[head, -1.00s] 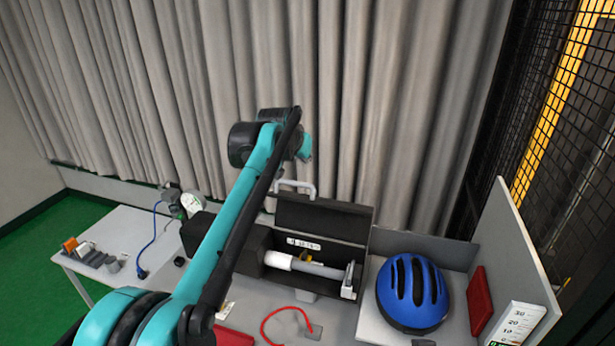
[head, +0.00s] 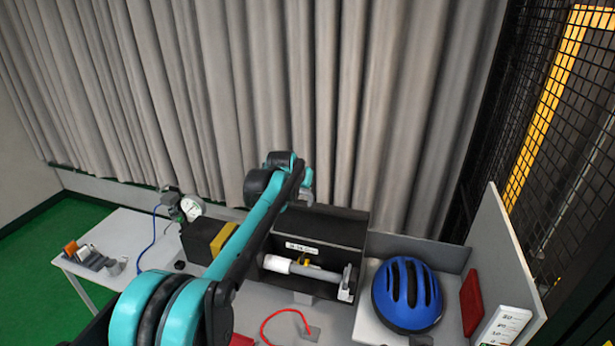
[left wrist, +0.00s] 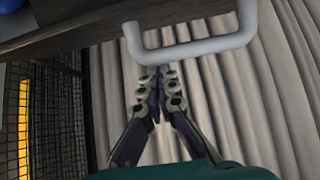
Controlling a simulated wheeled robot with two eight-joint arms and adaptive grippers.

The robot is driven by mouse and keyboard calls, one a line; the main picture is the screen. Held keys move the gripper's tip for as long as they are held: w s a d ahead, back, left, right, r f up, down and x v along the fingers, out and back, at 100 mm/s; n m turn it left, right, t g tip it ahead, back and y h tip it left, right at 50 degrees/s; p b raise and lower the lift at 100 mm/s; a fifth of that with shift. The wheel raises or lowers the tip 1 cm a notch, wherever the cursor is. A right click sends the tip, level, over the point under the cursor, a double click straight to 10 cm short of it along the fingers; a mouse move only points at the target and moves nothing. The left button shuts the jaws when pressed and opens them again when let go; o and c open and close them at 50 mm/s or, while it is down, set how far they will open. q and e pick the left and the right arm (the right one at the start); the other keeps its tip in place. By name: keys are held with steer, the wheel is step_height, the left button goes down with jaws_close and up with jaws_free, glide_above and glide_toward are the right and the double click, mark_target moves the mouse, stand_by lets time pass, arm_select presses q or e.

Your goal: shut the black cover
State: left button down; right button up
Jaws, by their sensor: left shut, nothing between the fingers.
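The black cover (head: 335,226) stands raised at the back of the black box, which is open at the front. Its pale bar handle (left wrist: 190,45) shows large at the top of the left wrist view, below the dark cover edge (left wrist: 90,28). My left gripper (left wrist: 158,85) is shut and empty, with its fingertips close to the handle in the picture; I cannot tell whether they touch. In the head view, my left arm reaches across the box's left part, and its wrist end hides the cover's left top corner. My right gripper is not in view.
A white cylinder with a grey rod (head: 305,268) lies in the open box. A blue helmet (head: 407,293) stands to the right, beside a grey panel (head: 505,255). A red cord (head: 278,318) lies in front. A round gauge (head: 191,207) is at left. Curtains hang behind.

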arm_select(q)
steer(key=shift+w+f, duration=0.15)
steer(key=shift+f, duration=0.05)
steer(key=shift+s+a+t+b, duration=0.15)
steer(key=shift+s+t+b, duration=0.15)
steer(key=shift+s+b, duration=0.4)
